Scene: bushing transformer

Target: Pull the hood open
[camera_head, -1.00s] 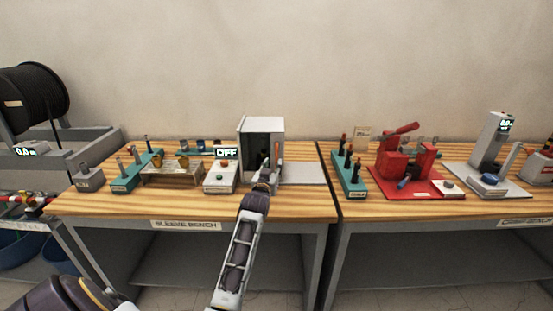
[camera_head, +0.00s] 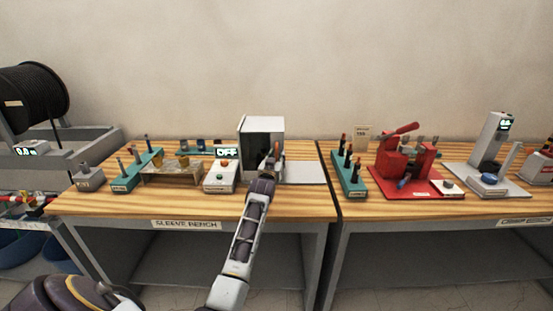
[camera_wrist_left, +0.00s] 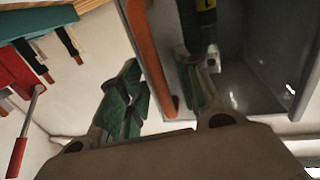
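The grey box-shaped hood (camera_head: 262,121) stands on the left bench, its dark inside showing from the front. An upright orange handle bar (camera_head: 277,149) is at its right front edge. My left gripper (camera_head: 271,160) is at that edge. In the left wrist view my left gripper (camera_wrist_left: 160,72) is open, one green-padded finger on each side of the orange bar (camera_wrist_left: 150,55). The right-hand finger overlaps the dark hood interior (camera_wrist_left: 270,50). Both fingers look apart from the bar. My right gripper is not in view.
A white unit with an "OFF" display (camera_head: 226,153) stands just left of the hood. A flat grey plate (camera_head: 304,173) lies right of it. A teal rack (camera_head: 350,178) and a red press (camera_head: 405,165) are on the right bench.

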